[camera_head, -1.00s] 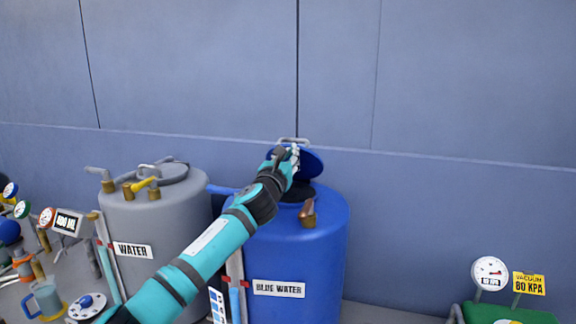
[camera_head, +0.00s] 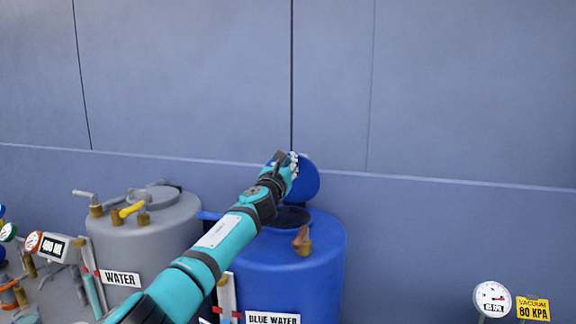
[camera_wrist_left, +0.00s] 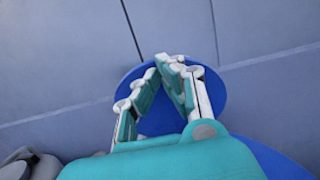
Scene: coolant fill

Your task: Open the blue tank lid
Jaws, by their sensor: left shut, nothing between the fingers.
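The blue tank (camera_head: 290,270) stands in the middle of the head view, with a "BLUE WATER" label on its front. Its blue lid (camera_head: 309,180) is tipped up steeply at the back, and the dark round opening (camera_head: 292,217) shows below it. My left gripper (camera_head: 289,161) is at the lid's upper left side, in front of its underside. In the left wrist view the gripper (camera_wrist_left: 167,68) is shut with its fingertips together and nothing between them, over the blue lid (camera_wrist_left: 208,98). I cannot tell whether it touches the lid. My right gripper is not in view.
A grey "WATER" tank (camera_head: 150,240) with a yellow-handled valve (camera_head: 132,209) stands at left. A brown valve (camera_head: 302,240) sits on the blue tank's top. The wall (camera_head: 440,120) is close behind the tanks.

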